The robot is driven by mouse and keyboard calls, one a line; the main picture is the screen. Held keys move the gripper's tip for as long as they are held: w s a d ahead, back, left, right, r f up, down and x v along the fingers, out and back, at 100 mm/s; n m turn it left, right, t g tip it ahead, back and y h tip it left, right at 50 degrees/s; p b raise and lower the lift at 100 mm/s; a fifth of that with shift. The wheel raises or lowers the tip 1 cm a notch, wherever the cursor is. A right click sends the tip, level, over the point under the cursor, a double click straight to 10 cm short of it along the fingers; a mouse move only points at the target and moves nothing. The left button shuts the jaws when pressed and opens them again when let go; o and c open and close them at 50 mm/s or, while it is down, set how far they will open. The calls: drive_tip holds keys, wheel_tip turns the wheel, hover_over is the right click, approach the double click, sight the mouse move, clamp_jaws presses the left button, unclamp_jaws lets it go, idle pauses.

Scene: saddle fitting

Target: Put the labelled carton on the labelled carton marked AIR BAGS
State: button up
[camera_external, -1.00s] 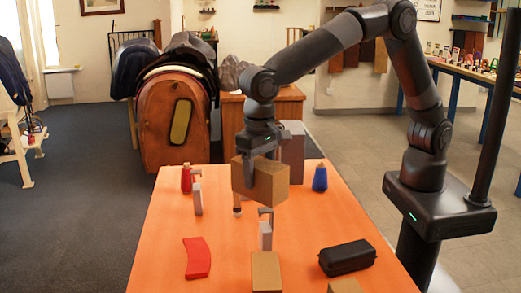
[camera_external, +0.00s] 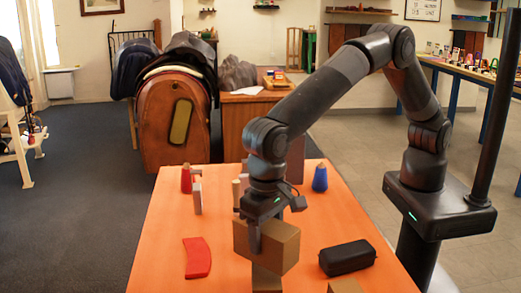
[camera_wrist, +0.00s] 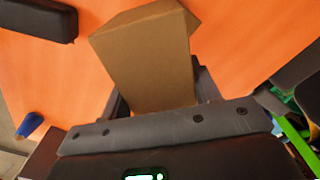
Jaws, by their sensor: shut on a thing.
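My gripper (camera_external: 266,232) is shut on a brown carton (camera_external: 284,248), one finger lying along its near side. The held carton also fills the middle of the wrist view (camera_wrist: 150,62), between the fingers. In the external view it is in front of and above a second brown carton (camera_external: 266,281) on the table, hiding much of it. I cannot tell whether the two touch. A third carton (camera_external: 345,287) is cut off by the bottom edge of the external view. No label or AIR BAGS marking is readable on any of them.
The orange table (camera_external: 165,232) carries a black case (camera_external: 347,257) to the right and a red curved piece (camera_external: 197,258) to the left. A red bottle (camera_external: 186,180), a blue bottle (camera_external: 320,178) and a grey box (camera_external: 296,160) stand farther back. The left front is clear.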

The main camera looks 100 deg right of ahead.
drive_tip(key=shift+f, duration=1.6)
drive_tip(key=shift+f, duration=0.2)
drive_tip(key=o, duration=1.1)
drive_tip(key=shift+o, duration=0.2)
wheel_tip(320, 180, up, 12)
drive_tip(key=shift+f, duration=0.1)
drive_tip(key=shift+r, duration=0.3)
drive_tip(key=shift+d, duration=0.15)
